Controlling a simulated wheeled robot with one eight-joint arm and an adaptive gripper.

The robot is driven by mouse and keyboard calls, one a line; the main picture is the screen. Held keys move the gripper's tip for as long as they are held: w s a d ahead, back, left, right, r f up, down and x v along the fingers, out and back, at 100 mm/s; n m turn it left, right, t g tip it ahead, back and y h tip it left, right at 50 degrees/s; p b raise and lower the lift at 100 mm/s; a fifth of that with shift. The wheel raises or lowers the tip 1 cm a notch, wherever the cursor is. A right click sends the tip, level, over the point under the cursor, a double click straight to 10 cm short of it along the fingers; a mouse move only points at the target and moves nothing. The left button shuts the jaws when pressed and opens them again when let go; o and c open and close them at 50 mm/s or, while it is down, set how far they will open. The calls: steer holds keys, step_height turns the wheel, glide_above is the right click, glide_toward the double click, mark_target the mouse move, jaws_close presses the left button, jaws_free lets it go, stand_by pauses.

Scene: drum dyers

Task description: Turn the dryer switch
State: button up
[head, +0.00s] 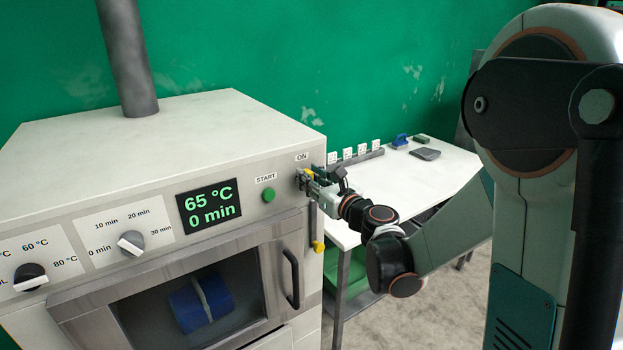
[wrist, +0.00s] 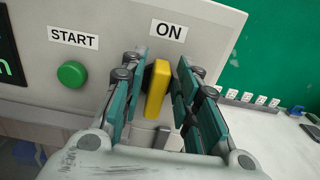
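The dryer (head: 160,150) is a white cabinet with a control panel and a glass door. Its switch (wrist: 157,88) is a yellow upright handle under the ON label, seen in the wrist view. My gripper (wrist: 158,80) has one finger on each side of the yellow switch, with gaps visible between fingers and handle. In the head view my gripper (head: 312,180) is at the panel's right end, and it largely hides the switch there. The green START button (wrist: 72,74) is left of the switch. The display (head: 209,206) reads 65 °C and 0 min.
A time knob (head: 131,243) and a temperature knob (head: 30,276) are on the panel's left part. The door handle (head: 291,279) stands out below my gripper. A white table (head: 400,185) with small items and wall sockets (head: 362,149) is to the right.

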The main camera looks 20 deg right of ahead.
jaws_close()
steer(key=shift+n, duration=0.4)
steer(key=n+b, duration=0.1)
steer(key=n, duration=0.4)
steer(key=a+f+n+b, duration=0.1)
steer(key=n+b, duration=0.1)
steer(key=n, duration=0.4)
steer(key=f+n+b, duration=0.1)
steer(key=n, duration=0.5)
steer(key=shift+s+a, duration=0.35)
steer(key=shift+a, duration=0.05)
steer(key=shift+b, duration=0.3)
steer(key=shift+o, duration=2.2)
jaws_free()
